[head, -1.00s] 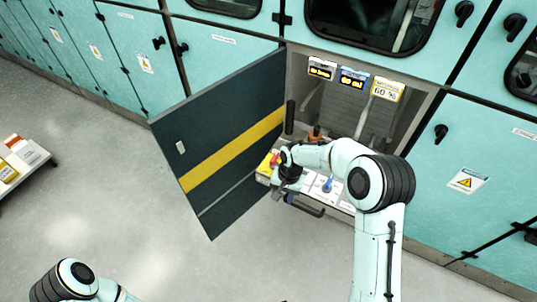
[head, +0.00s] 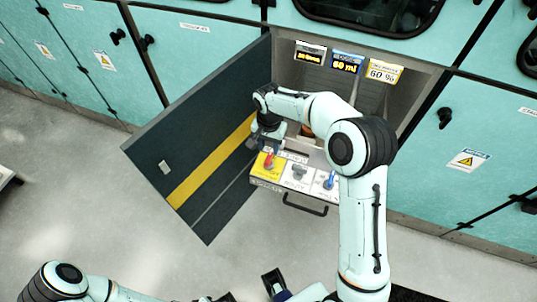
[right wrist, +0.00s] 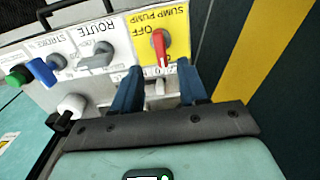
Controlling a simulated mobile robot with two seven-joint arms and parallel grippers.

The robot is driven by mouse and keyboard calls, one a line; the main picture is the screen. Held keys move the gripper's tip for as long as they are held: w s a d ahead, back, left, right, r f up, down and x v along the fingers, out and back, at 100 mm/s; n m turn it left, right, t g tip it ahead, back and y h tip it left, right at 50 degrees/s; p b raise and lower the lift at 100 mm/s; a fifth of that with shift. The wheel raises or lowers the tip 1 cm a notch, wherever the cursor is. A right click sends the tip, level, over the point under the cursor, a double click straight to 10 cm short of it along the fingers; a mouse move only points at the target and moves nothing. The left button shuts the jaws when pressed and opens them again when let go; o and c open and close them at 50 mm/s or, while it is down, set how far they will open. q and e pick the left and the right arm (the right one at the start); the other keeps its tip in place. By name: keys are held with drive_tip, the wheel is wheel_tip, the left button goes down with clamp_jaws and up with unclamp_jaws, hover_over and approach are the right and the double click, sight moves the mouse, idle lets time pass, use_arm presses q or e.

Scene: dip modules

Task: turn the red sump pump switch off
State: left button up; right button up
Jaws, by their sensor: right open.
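The red sump pump switch (head: 269,159) sits on a yellow plate at the left end of the pull-out panel. In the right wrist view the red switch (right wrist: 162,48) has its lever pointing down the picture, and the word OFF stands to the left of it. My right gripper (head: 268,144) is just above and behind the switch in the head view. In the right wrist view my right gripper (right wrist: 162,84) is open, its two blue fingers apart, the lever's tip ahead of the gap between them. Part of what looks like my left gripper (head: 275,284) shows at the bottom edge.
A grey route switch (right wrist: 97,57) and a blue switch (right wrist: 42,72) stand beside the red one. A green knob (right wrist: 17,75) is farther left. An open dark cabinet door (head: 160,140) with a yellow stripe borders the left. Display labels (head: 347,63) hang above. The floor is clear.

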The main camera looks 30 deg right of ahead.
sight(269, 157)
wheel_tip(269, 157, down, 6)
drive_tip(key=shift+f, duration=0.1)
clamp_jaws()
